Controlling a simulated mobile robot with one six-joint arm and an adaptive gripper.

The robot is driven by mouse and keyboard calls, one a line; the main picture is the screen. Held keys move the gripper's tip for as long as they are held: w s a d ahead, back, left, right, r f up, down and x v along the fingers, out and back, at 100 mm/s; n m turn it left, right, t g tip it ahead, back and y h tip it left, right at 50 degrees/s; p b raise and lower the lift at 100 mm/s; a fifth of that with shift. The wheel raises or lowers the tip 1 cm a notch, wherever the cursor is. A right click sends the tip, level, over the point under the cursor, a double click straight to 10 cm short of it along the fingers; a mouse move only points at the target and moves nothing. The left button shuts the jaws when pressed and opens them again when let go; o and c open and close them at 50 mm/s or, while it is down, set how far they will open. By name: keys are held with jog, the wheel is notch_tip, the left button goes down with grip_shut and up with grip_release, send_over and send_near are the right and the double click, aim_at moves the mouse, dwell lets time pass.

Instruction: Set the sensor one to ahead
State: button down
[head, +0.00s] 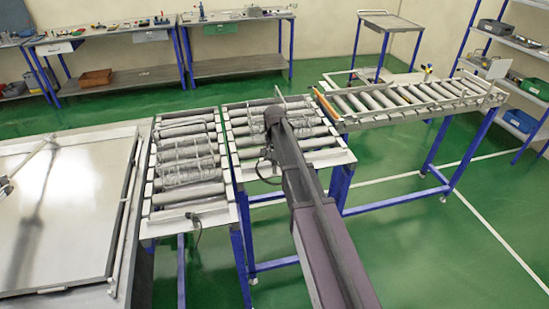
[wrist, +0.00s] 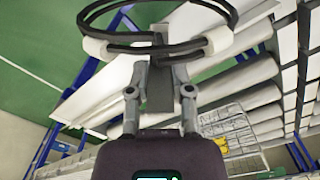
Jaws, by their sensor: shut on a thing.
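My gripper (wrist: 160,76) fills the lower middle of the wrist view, its two grey fingers close around a dark grey upright piece (wrist: 160,92). Black looped bands (wrist: 160,8) and white rounded parts (wrist: 96,47) lie just beyond the fingertips. I cannot tell which part belongs to sensor one. In the head view my arm reaches over the middle roller conveyor (head: 243,178) and hides the gripper and what it holds. A small dark fitting with a cable (head: 265,168) shows just left of my arm. Sensor one and its direction cannot be made out.
A left roller conveyor (head: 160,228) holds wire baskets (head: 187,155), with a dark cabled fitting (head: 196,222) at its near end. A right roller conveyor (head: 400,116) stands beyond. A large metal-topped unit (head: 60,200) is at far left. Green floor is clear at right.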

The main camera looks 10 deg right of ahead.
jog(key=n, duration=0.6)
jog(key=shift+n, duration=0.4)
dwell(0.4)
jog(key=c, duration=0.5)
grip_release()
jog(key=shift+m, duration=0.3)
